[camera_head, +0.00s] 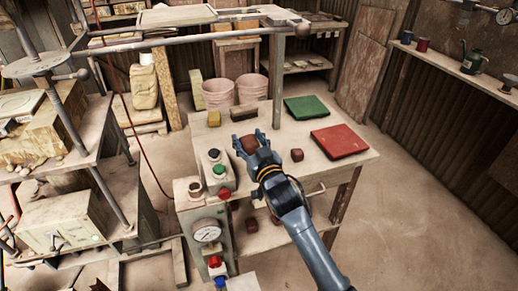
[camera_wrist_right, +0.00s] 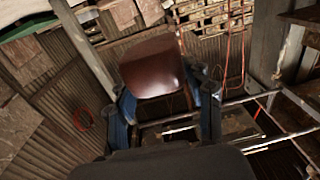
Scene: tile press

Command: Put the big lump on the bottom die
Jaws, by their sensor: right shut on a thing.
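The big lump (camera_head: 247,144) is a reddish-brown clay block. My right gripper (camera_head: 249,142) is shut on it above the wooden table, with blue fingers on either side. In the right wrist view the lump (camera_wrist_right: 153,68) fills the space between the fingers and looks raised and tilted to that camera. The press stands at the left of the head view. A pale block with a plate-like top (camera_head: 20,104) sits in it, which looks like the bottom die; the frame posts partly cover it. My left gripper is not in view.
A control box (camera_head: 208,234) with a gauge and buttons stands between table and press. Press posts (camera_head: 68,110) are obstacles.

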